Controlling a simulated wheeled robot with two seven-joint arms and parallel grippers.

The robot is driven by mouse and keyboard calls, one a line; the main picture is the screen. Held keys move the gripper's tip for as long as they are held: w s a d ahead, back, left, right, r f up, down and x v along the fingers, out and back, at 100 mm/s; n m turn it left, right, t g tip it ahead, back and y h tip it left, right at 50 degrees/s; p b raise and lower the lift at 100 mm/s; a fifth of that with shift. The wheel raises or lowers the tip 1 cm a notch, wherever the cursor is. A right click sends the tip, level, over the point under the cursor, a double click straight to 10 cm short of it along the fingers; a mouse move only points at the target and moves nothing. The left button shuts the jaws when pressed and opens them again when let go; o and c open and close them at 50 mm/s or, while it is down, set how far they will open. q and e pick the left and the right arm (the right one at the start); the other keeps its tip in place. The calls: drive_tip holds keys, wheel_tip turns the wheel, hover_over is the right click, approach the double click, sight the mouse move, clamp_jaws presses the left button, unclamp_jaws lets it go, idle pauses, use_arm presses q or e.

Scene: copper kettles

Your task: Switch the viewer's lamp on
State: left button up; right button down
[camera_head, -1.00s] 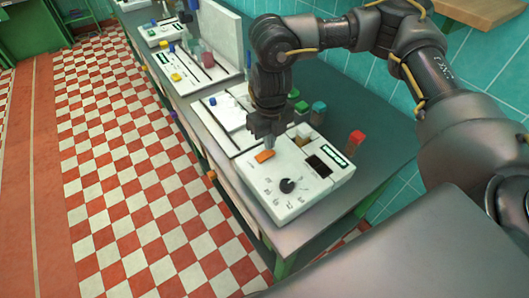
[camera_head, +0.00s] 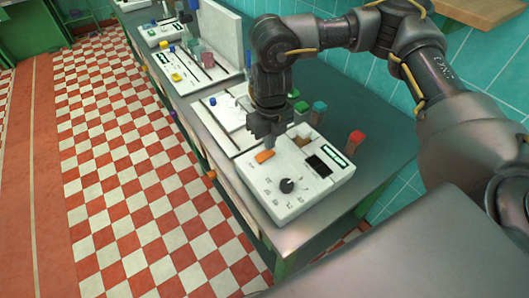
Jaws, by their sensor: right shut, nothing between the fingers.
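The viewer looks to be the white box (camera_head: 300,205) on the near end of the bench. Its top carries an orange rocker switch (camera_head: 264,156), a black dial (camera_head: 287,186), a dark square window (camera_head: 319,166) and a small display (camera_head: 333,153). My right gripper (camera_head: 269,149) points down just behind the orange switch, shut and empty. Its tips are at or very near the switch; I cannot tell whether they touch. Whether the lamp is lit I cannot tell. My left gripper is not in view.
Blocks with red (camera_head: 357,137) and teal (camera_head: 319,107) tops stand behind the box. More white devices (camera_head: 195,68) line the grey-green bench (camera_head: 385,150) further back. A teal tiled wall is at right; the checkered floor at left is clear.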

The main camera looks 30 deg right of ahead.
drive_tip(key=shift+f+b, duration=0.65)
drive_tip(key=shift+f, duration=0.3)
idle(0.5)
wheel_tip(320, 180, up, 7)
drive_tip(key=p, duration=0.6)
idle(0.5)
